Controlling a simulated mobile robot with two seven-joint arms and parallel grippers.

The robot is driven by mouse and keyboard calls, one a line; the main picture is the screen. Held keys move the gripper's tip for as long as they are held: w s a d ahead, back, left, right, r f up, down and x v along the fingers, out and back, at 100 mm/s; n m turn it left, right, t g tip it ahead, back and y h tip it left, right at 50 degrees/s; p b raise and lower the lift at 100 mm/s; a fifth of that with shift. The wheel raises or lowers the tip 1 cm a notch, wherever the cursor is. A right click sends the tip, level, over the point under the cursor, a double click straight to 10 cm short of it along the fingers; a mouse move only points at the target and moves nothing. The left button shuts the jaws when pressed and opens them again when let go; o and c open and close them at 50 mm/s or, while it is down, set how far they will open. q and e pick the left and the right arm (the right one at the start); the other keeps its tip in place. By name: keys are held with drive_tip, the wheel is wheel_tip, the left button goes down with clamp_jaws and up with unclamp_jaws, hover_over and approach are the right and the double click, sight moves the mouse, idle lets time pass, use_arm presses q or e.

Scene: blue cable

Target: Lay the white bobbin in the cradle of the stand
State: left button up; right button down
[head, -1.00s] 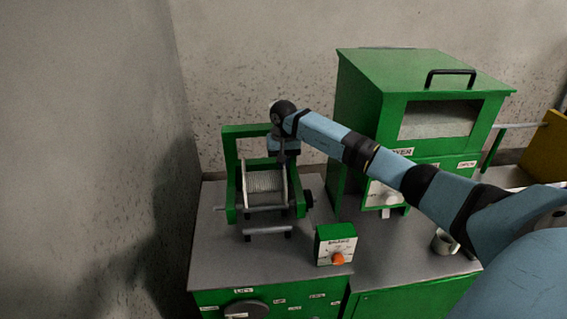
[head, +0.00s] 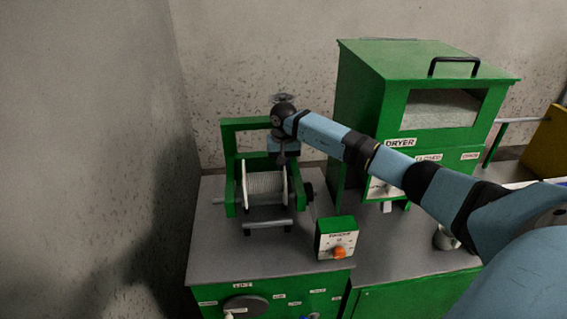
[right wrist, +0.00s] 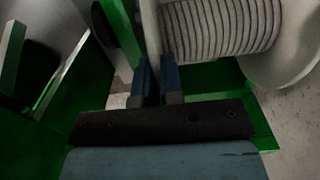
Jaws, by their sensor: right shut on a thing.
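The white bobbin (head: 264,187), wound with pale ribbed cord, lies level between the uprights of the green stand (head: 230,190). My right gripper (head: 283,162) comes from above and is shut on the bobbin's right-hand flange in the head view. In the right wrist view, the fingers (right wrist: 157,78) straddle that flange (right wrist: 150,28), and the cord winding (right wrist: 220,27) shows beside them. The arm and hand cover part of the stand's right side, and I cannot tell whether the bobbin rests fully in the cradle. My left gripper is not in view.
A small control box with an orange knob (head: 338,252) stands in front and right of the stand. A pale cup (head: 444,238) is by my arm. The front left counter (head: 215,250) is clear.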

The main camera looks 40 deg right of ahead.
sight(283, 179)
drive_tip(key=shift+f+b, duration=1.65)
drive_tip(key=shift+f, duration=0.85)
drive_tip(key=shift+b, duration=0.35)
drive_tip(key=shift+f+b, duration=0.5)
drive_tip(key=shift+f, duration=0.15)
drive_tip(key=c, duration=1.2)
unclamp_jaws()
drive_tip(key=shift+f, duration=0.1)
